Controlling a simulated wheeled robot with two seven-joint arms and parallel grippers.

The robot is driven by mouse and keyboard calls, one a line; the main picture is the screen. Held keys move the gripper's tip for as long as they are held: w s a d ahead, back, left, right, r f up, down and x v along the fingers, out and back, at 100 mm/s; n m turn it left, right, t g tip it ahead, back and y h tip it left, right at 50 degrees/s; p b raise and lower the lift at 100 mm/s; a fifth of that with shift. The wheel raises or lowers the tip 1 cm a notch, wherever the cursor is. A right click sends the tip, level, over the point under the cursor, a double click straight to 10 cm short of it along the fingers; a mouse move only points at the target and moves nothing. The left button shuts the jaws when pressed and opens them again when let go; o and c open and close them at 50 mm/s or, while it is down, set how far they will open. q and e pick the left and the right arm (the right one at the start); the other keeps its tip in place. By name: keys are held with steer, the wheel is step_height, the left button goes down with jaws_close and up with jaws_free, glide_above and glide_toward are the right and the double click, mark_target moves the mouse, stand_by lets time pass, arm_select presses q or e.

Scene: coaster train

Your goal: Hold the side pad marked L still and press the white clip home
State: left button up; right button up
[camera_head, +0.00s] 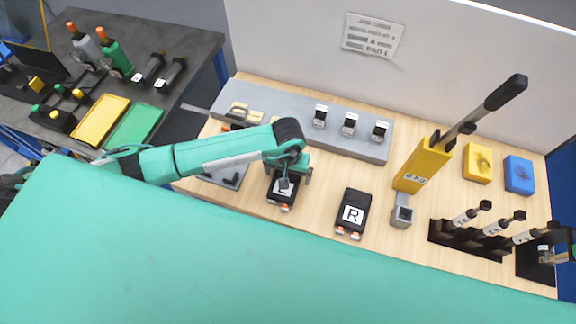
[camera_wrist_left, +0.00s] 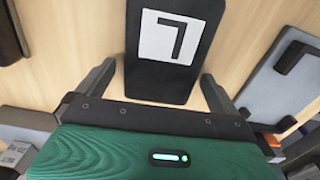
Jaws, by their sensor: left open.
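The side pad marked L (camera_head: 284,190) is a black block with a white label, lying on the wooden table. It shows upside down in the left wrist view (camera_wrist_left: 166,84). My left gripper (camera_head: 287,178) is over it, open, with one finger on each side of the pad (camera_wrist_left: 158,70); gaps show and no contact is clear. Several black-and-white clip-like pieces stand on a grey rail, one a white-topped piece (camera_head: 349,124); I cannot tell which is the white clip. What seems to be my right gripper (camera_head: 562,245) is cut off at the right edge, its jaws unclear.
A pad marked R (camera_head: 352,213) lies right of the L pad. A yellow lever press (camera_head: 423,166) stands beyond it. A black rack (camera_head: 465,239) of tools is at right, near yellow (camera_head: 478,163) and blue (camera_head: 518,175) blocks. My teal body part hides the front.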

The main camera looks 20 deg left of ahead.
arm_select(q)
steer(key=shift+c, duration=0.2)
steer(key=c, duration=1.3)
steer(key=shift+o, duration=0.2)
